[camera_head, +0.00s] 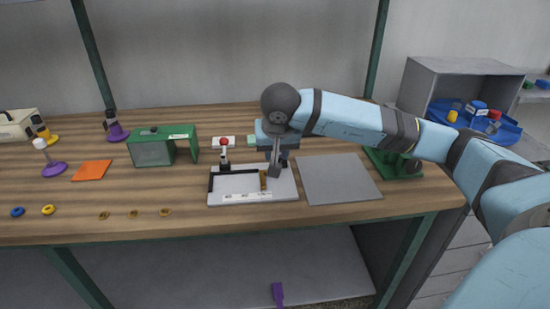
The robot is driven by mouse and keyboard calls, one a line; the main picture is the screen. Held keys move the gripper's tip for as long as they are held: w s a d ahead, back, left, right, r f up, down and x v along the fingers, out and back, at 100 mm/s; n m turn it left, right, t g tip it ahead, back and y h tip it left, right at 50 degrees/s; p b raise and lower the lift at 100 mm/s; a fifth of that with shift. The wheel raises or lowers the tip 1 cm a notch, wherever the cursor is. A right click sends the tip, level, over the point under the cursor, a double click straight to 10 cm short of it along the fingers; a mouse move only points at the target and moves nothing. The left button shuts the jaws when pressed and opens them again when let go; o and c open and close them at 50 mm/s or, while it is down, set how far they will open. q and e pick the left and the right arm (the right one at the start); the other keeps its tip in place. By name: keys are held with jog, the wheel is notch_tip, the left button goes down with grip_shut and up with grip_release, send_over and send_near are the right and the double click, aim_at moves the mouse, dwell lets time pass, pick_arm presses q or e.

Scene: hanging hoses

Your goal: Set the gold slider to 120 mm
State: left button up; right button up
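The gold slider (263,181) is a small upright piece at the right part of a white plate (222,200) with a black rail (232,173). Small labels sit along the plate's front, too small to read. My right gripper (274,174) points down over the right end of the plate, right beside the slider. Whether its fingers touch the slider or how far apart they are cannot be told. My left gripper is not in view.
A red-topped post (224,146) stands at the plate's back left. A grey mat (338,179) lies to the right, a green frame box (153,149) and orange square (92,170) to the left. A grey cabinet (460,68) with a blue tray (450,117) stands far right.

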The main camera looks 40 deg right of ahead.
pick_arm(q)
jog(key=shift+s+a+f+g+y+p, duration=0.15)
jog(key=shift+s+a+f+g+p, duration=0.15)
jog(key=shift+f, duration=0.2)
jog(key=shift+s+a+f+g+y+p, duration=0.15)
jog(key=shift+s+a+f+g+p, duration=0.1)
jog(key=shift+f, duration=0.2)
pick_arm(e)
jog(key=v, duration=0.7)
jog(key=shift+r, duration=0.25)
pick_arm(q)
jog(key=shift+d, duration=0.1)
pick_arm(e)
jog(key=shift+s, duration=0.1)
